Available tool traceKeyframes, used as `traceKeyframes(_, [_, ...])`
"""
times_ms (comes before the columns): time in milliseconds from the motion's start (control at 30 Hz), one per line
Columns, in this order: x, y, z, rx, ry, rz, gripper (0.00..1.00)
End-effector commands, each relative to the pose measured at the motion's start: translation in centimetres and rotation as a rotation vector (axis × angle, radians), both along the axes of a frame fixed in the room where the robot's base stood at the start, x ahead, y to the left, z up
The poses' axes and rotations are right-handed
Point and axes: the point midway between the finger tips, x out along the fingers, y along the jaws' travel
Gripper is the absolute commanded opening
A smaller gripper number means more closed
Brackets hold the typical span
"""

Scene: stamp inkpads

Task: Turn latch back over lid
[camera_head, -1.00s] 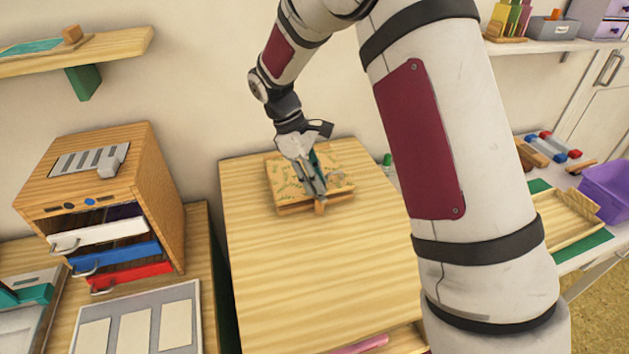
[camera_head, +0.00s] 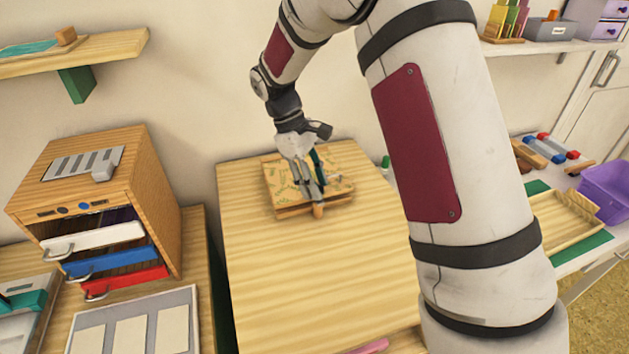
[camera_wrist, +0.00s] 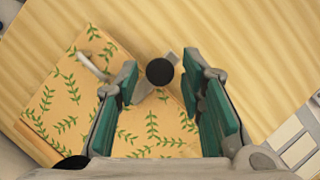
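The box (camera_head: 342,190) has a pale wooden lid with green leaf sprigs, and it sits on the wooden table. Its patterned lid (camera_wrist: 70,95) fills the left and lower part of the wrist view. A dark round knob (camera_wrist: 160,71), seemingly the latch's, shows at the lid's edge. A small light brown peg (camera_head: 318,211) shows at the box's front in the head view. My gripper (camera_wrist: 167,90) is open, with its green-padded fingers on either side of the knob and gaps showing. In the head view my gripper (camera_head: 311,190) hangs over the box's front. The latch's arm is mostly hidden.
A pale bar handle (camera_wrist: 92,65) stands on the lid left of my fingers. A drawer cabinet (camera_head: 155,190) stands at left. The table in front of the box is clear.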

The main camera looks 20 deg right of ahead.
Motion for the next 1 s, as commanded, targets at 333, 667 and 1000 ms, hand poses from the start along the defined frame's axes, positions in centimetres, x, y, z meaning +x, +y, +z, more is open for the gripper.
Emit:
traceKeyframes(333, [0.1, 0.1, 0.2, 0.001, -0.002, 0.001, 0.43])
traceKeyframes(667, [1.6, 1.5, 4.9, 0.002, -0.007, 0.002, 0.43])
traceKeyframes(1000, [3.1, 3.0, 10.1, 0.001, -0.003, 0.002, 0.43])
